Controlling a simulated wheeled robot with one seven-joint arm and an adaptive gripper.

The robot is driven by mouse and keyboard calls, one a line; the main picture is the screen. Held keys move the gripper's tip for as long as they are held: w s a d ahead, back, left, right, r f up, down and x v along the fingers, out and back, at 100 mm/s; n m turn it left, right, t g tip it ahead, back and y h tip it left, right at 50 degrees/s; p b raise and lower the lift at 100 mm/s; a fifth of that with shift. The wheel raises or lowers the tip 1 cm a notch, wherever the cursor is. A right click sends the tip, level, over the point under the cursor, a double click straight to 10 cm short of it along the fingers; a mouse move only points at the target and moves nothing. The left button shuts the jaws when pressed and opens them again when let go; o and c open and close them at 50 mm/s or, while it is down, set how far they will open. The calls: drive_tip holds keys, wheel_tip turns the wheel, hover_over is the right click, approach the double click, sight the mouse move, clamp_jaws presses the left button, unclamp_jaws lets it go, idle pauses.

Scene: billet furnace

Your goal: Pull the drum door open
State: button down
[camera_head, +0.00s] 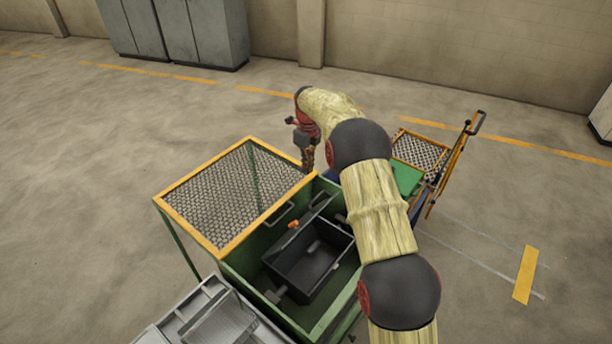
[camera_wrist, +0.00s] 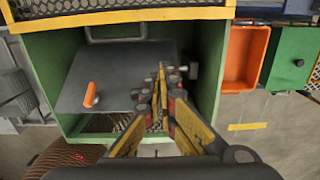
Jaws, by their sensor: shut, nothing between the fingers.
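The drum (camera_head: 310,262) is a dark box inside a green housing (camera_head: 240,275) in the head view. In the wrist view, a flat grey panel that looks like the drum door (camera_wrist: 120,68) fills the housing, with an orange handle (camera_wrist: 90,95) on its left part. The orange handle also shows in the head view (camera_head: 293,225) at the drum's far edge. My gripper (camera_wrist: 161,70) is shut and empty, its fingertips in front of the panel's right side, to the right of the handle. I cannot tell if the tips touch the panel. In the head view my gripper (camera_head: 307,162) is beyond the housing.
A yellow-framed mesh lid (camera_head: 235,195) stands out over the housing's left side. An orange bin (camera_wrist: 247,58) and a green box (camera_wrist: 292,58) are on the right in the wrist view. A yellow-handled cart (camera_head: 450,170) stands at right. Grey cabinets (camera_head: 205,35) line the back wall.

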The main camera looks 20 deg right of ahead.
sight(295, 222)
wheel_tip(295, 222, up, 10)
drive_tip(key=s+r, duration=0.1)
drive_tip(key=s, duration=0.7)
drive_tip(key=s+a+f+t+y, duration=0.1)
drive_tip(key=s+a+f, duration=0.2)
drive_tip(key=s+f, duration=0.55)
drive_tip(key=s+a+f, duration=0.2)
drive_tip(key=s+f, duration=0.3)
drive_tip(key=s, duration=0.7)
drive_tip(key=w+a+f+b, duration=0.1)
drive_tip(key=w+a+f, duration=0.1)
drive_tip(key=w+f, duration=0.4)
drive_tip(key=shift+a+f+t, duration=0.4)
drive_tip(key=shift+f, duration=0.4)
